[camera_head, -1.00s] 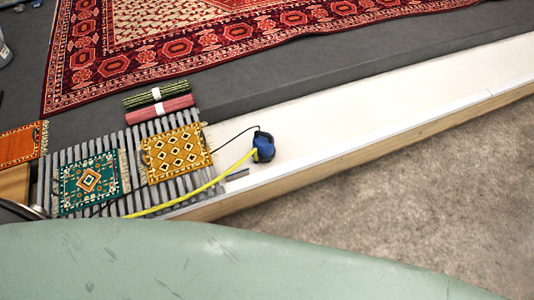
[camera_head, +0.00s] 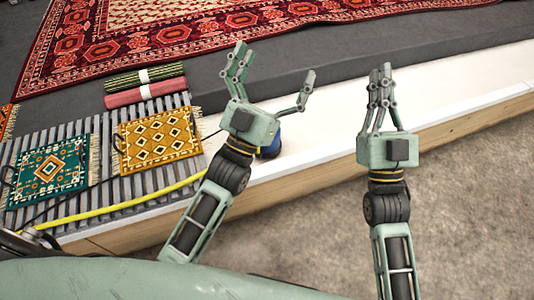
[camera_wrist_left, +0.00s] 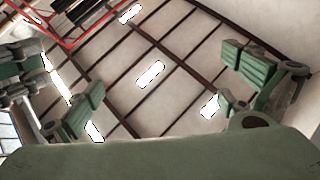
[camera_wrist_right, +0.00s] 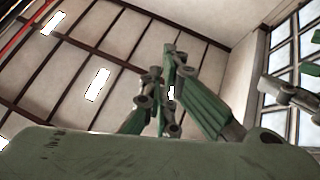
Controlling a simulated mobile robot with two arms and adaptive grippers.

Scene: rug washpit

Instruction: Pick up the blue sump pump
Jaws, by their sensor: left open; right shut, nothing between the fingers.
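The blue sump pump (camera_head: 271,149) sits on the white channel floor in the head view, mostly hidden behind my left gripper's palm. A yellow hose (camera_head: 130,205) runs toward it from the lower left. My left gripper (camera_head: 274,68) is open and empty, fingers spread and pointing up, in front of the pump in the picture. It also shows open in the left wrist view (camera_wrist_left: 165,95), with only ceiling beyond. My right gripper (camera_head: 381,72) is shut and empty, fingers together and pointing up, right of the pump. Its closed fingers show in the right wrist view (camera_wrist_right: 170,75).
A slatted grate (camera_head: 105,145) at left bears a yellow mat (camera_head: 160,140) and a teal mat (camera_head: 48,172). Two rolled rugs (camera_head: 145,88) lie behind it. A large red rug (camera_head: 190,30) covers the back. A wooden edge (camera_head: 300,183) borders the channel. The channel's right part is clear.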

